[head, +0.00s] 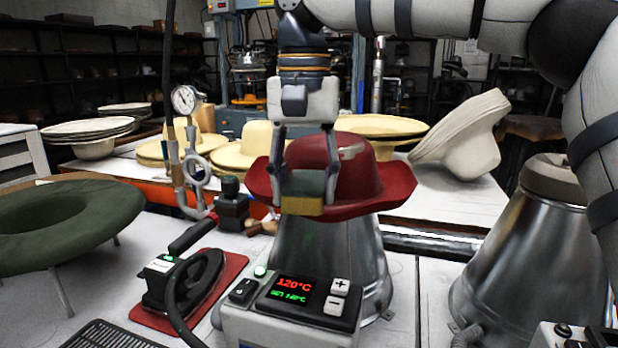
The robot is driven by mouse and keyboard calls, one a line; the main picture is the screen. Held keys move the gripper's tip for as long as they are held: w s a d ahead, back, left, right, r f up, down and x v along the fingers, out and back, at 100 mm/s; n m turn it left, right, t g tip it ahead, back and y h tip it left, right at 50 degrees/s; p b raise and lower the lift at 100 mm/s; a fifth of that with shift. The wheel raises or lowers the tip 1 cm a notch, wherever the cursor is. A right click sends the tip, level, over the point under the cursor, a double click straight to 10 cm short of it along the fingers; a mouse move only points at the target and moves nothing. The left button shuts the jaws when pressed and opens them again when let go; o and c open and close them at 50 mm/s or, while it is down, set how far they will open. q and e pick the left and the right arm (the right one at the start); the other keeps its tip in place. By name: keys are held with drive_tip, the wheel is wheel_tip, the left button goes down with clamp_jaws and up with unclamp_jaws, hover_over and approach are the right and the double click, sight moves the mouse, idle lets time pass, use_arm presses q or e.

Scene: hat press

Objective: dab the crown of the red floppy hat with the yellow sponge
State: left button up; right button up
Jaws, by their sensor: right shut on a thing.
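The red floppy hat (372,183) sits upright on a metal cone in the middle of the head view. Its crown is rounded, with a pale patch near the top, and its brim spreads to both sides. My right gripper (304,190) hangs down in front of the left part of the hat, fingers pointing down. It is shut on the yellow sponge (302,206), a small block with a darker greenish top face. The sponge overlaps the hat's front brim in the picture; I cannot tell whether it touches. My left gripper is not in view.
A control box (293,298) reading 120°C stands in front of the cone. An iron (182,278) rests on a red mat (228,270) to the left, near a green hat (60,213). Another metal cone (535,255) stands at right. Pale hats (468,137) fill the table behind.

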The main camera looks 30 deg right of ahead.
drive_tip(key=shift+s+a+r, duration=0.1)
drive_tip(key=shift+s+a, duration=0.25)
drive_tip(key=shift+r, duration=2.45)
